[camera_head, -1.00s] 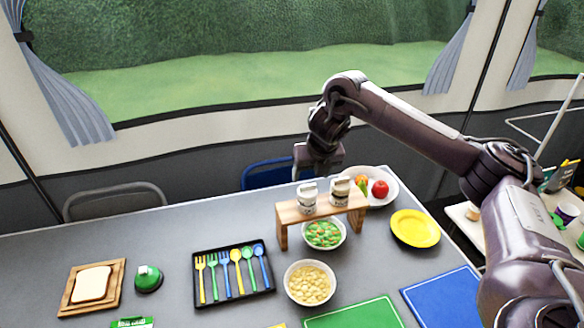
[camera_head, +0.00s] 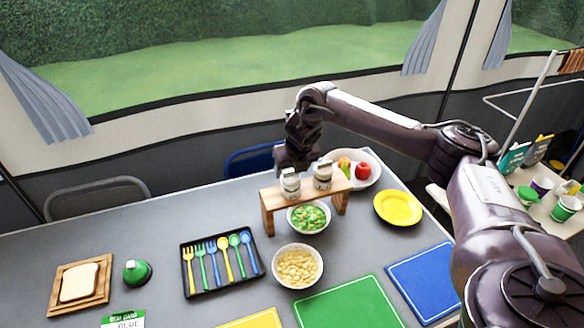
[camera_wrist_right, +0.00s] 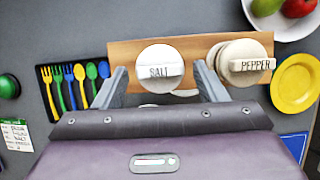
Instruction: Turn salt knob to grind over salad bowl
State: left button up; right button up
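The salt grinder (camera_head: 290,186) stands upright on a small wooden rack, to the left of the pepper grinder (camera_head: 323,176). In the right wrist view the round white salt knob (camera_wrist_right: 158,70), lettered SALT, lies between my two spread fingers. My right gripper (camera_head: 293,163) is open just above the salt grinder; I cannot tell whether either finger touches it. The pepper knob (camera_wrist_right: 246,63) is just outside the right finger. The salad bowl (camera_head: 309,217), white with green and orange food, sits under the rack. My left gripper is out of view.
The wooden rack (camera_head: 272,202) straddles the salad bowl. A bowl of pale food (camera_head: 297,266) and a cutlery tray (camera_head: 191,290) are in front. A fruit plate (camera_head: 372,175) and yellow plate (camera_head: 398,208) are right. Open grey table lies left of the rack.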

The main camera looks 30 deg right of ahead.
jog(key=c, duration=0.9)
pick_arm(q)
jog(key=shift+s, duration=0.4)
pick_arm(e)
jog(key=shift+c, duration=0.2)
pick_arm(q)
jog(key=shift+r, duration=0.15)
pick_arm(e)
jog(key=shift+r, duration=0.1)
